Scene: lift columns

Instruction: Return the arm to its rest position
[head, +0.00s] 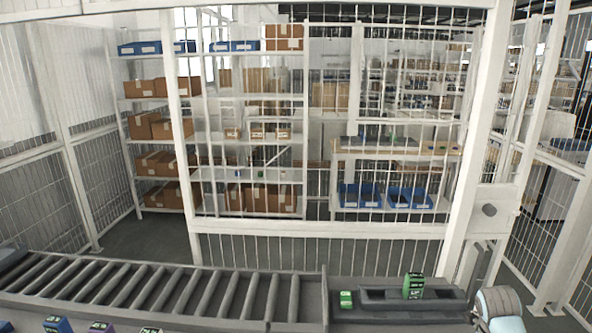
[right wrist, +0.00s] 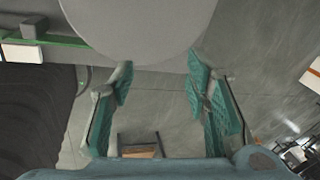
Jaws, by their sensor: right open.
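My right gripper (right wrist: 160,76) is open in the right wrist view, with its two teal-padded fingers spread apart. Nothing is between the fingers, and grey floor shows beyond them. In the head view only a pale rounded part of my arm shows at the bottom right corner; the right gripper itself does not show there. My left gripper is in neither view.
A roller conveyor (head: 176,287) runs along the lower left. A green box (head: 413,286) stands upright in a dark tray (head: 375,297); a smaller green box (head: 346,299) is left of it. Several boxes are cut off at the bottom left. A mesh fence (head: 320,229) stands behind.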

